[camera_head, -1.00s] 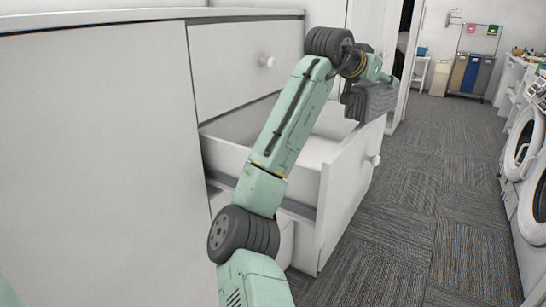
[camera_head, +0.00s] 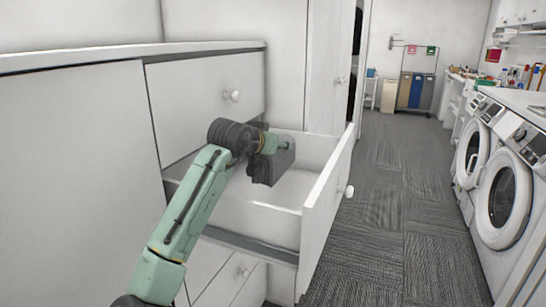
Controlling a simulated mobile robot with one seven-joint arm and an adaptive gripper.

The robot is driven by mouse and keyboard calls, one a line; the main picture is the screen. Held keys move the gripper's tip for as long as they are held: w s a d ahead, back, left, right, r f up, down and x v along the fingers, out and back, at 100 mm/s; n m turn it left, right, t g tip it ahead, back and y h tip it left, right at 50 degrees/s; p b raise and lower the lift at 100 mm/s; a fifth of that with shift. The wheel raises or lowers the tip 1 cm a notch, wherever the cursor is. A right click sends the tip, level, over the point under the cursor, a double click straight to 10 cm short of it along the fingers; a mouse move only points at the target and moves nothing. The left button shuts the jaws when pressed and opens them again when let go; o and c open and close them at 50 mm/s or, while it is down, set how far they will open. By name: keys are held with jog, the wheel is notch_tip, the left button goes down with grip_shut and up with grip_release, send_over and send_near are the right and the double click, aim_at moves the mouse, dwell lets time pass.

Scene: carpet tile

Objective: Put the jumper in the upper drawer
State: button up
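A dark grey, folded-looking bundle, which I take to be the jumper (camera_head: 274,164), is at the end of my arm. It is above the inside of an open white drawer (camera_head: 318,215), apart from the drawer floor as far as I can tell. My gripper (camera_head: 262,156) is at the bundle, and the bundle travels with it. The fingers are hidden by the wrist and the bundle. The open drawer sits below a closed white front with a round knob (camera_head: 232,96). The drawer's visible floor is bare; its near left part is behind my arm.
Another closed front with a knob (camera_head: 243,271) is below the open drawer. A tall white cabinet (camera_head: 325,70) stands behind it. Washing machines (camera_head: 503,200) line the right side. The carpet aisle (camera_head: 395,180) between is clear, with bins (camera_head: 415,90) at its far end.

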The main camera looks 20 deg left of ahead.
aim_at(262, 155)
notch_tip(262, 155, down, 3)
jog(key=shift+a+f+p, duration=0.1)
jog(key=shift+p, duration=0.25)
jog(key=shift+f+b, duration=0.35)
jog(key=shift+f, duration=0.4)
jog(key=o, duration=1.4)
jog(key=shift+r, duration=0.2)
jog(key=b+v, duration=0.1)
jog(key=v, duration=0.7)
jog(key=r+b+v, duration=0.1)
jog(key=v, duration=0.3)
jog(key=shift+b, duration=0.3)
